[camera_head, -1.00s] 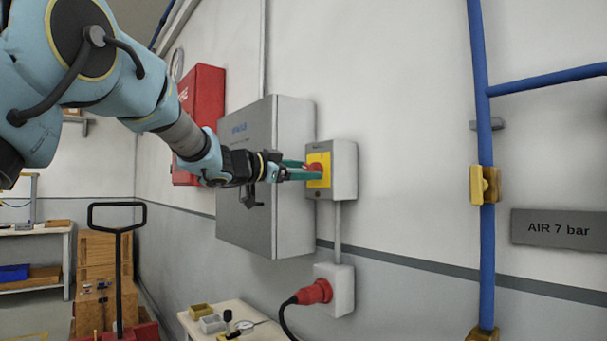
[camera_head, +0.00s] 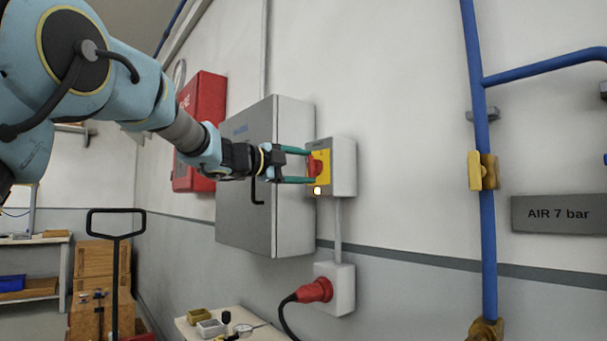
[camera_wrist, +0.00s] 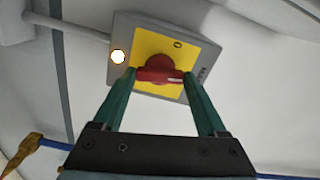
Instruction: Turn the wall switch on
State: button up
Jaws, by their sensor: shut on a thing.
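The wall switch is a grey box (camera_head: 345,166) with a yellow face plate and a red rotary knob (camera_head: 316,165). In the wrist view the knob (camera_wrist: 157,66) has its red handle lying across between my fingertips, and a "0" mark shows on the yellow plate. A small lamp (camera_head: 317,190) on the switch glows; it is also bright in the wrist view (camera_wrist: 118,57). My gripper (camera_head: 312,167) is shut on the knob, with one green finger above it and one below in the head view.
A large grey cabinet (camera_head: 292,205) stands out from the wall just left of the switch. A red plug and socket (camera_head: 342,290) sit below. A blue pipe (camera_head: 487,230) with a yellow valve runs at the right. A small table (camera_head: 190,331) with loose items stands below.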

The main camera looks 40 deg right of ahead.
jog(key=shift+f+m+b, duration=0.1)
jog(key=shift+m+b, duration=0.45)
jog(key=shift+m, duration=0.65)
jog(key=o, duration=1.3)
jog(key=a+b, duration=0.2)
jog(key=a, duration=0.8)
jog(key=shift+w+a, duration=0.3)
jog(key=shift+a, duration=0.1)
